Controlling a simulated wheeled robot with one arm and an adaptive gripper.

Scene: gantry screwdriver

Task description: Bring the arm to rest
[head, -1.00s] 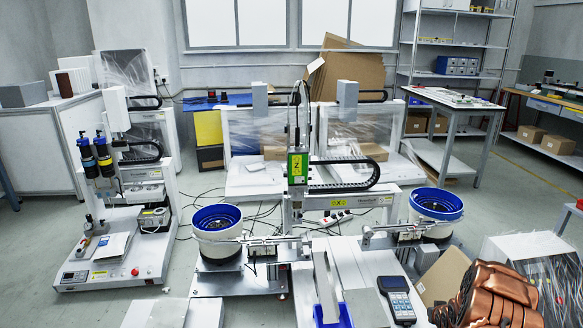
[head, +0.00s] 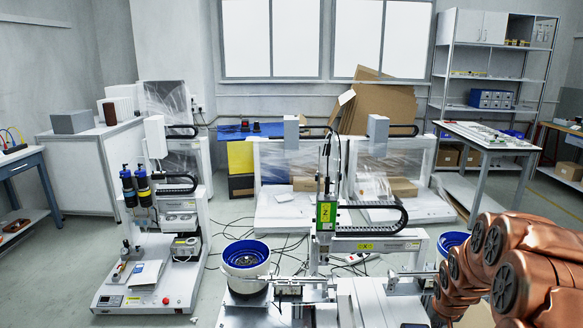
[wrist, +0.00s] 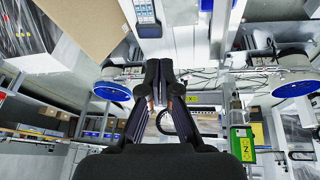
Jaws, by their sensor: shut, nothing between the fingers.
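My copper-coloured arm (head: 505,265) is folded at the right edge of the head view, where my gripper does not show. In the wrist view my black gripper (wrist: 160,68) points away from the camera. Its two fingers meet at the tips, with nothing seen between them. The gantry screwdriver with its green Z unit (head: 326,212) stands upright at the centre of the head view. The green unit (wrist: 243,148) also shows at the lower right of the wrist view, apart from the fingers.
A blue-lined feeder bowl (head: 246,259) stands left of the gantry; another (head: 452,242) is partly hidden behind my arm. A smaller machine (head: 150,240) stands at the left. A workbench (head: 487,140) stands back right. Open floor (head: 60,275) shows at the lower left.

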